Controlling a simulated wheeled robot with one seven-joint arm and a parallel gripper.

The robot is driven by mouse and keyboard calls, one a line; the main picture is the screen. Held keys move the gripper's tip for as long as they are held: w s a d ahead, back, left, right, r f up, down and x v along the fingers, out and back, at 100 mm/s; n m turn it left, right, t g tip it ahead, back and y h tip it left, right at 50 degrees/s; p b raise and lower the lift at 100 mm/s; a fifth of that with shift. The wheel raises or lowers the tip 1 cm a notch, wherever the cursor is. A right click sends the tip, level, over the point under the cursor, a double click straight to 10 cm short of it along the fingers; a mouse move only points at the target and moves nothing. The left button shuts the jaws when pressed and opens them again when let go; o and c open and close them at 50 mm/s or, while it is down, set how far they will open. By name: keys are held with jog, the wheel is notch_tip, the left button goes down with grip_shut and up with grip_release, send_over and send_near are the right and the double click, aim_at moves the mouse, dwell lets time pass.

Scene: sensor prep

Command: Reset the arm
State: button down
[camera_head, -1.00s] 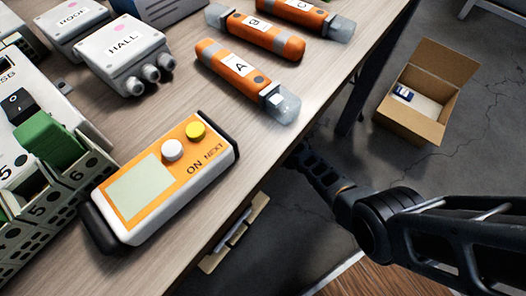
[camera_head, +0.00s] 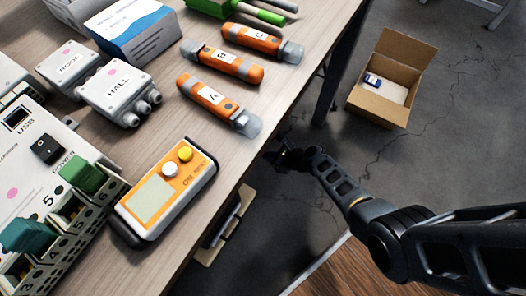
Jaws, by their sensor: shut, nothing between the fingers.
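My arm comes in from the lower right, and my gripper (camera_head: 284,157) is at its far end, small and dark, just beyond the table's right edge. No object shows in it. On the wooden table (camera_head: 255,100), an orange handheld device (camera_head: 158,197) with a grey screen and white and yellow buttons lies near the edge. Orange sensors marked A (camera_head: 210,97), B (camera_head: 225,62) and C (camera_head: 260,40) lie behind it.
Grey boxes HALL (camera_head: 115,90) and ROOF (camera_head: 68,62), a blue-white carton (camera_head: 132,30) and a large white unit (camera_head: 50,165) with green plugs stand on the table. An open cardboard box (camera_head: 390,75) sits on the floor. The grey floor right of the table is mostly clear.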

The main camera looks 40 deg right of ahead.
jog(key=shift+s+d+r, duration=0.15)
jog(key=shift+s+r, duration=0.1)
